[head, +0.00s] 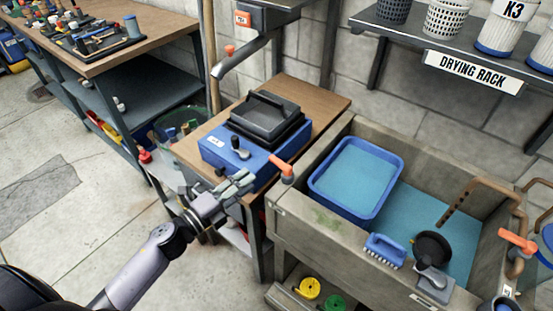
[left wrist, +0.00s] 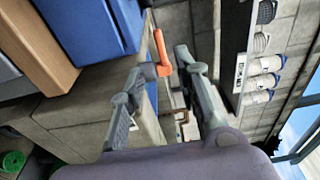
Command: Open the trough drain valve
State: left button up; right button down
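The stone trough (head: 300,225) stands at the right, with blue water in it. An orange lever handle (head: 281,168) sits at its left wall, beside the blue machine. A second orange handle (head: 518,241) is on pipework at the trough's right end. I cannot tell from labels which one is the drain valve. My left gripper (head: 243,183) is just left of the first handle and apart from it. In the left wrist view, that handle (left wrist: 161,54) shows beyond the spread, empty fingers (left wrist: 158,88). My right gripper does not show.
A blue machine (head: 215,155) with a black lid sits on a wooden-topped bench behind my left gripper. A blue tub (head: 318,185), a brush (head: 385,250) and a black round tool (head: 432,248) are at the trough. A drying rack shelf (head: 455,50) hangs above. Floor at left is clear.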

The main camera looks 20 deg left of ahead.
aim_at(276, 159)
pick_arm(q)
jog(key=p+x, duration=0.1)
jog(key=x, duration=1.1)
jog(key=shift+a, duration=0.1)
jog(key=shift+s, duration=0.1)
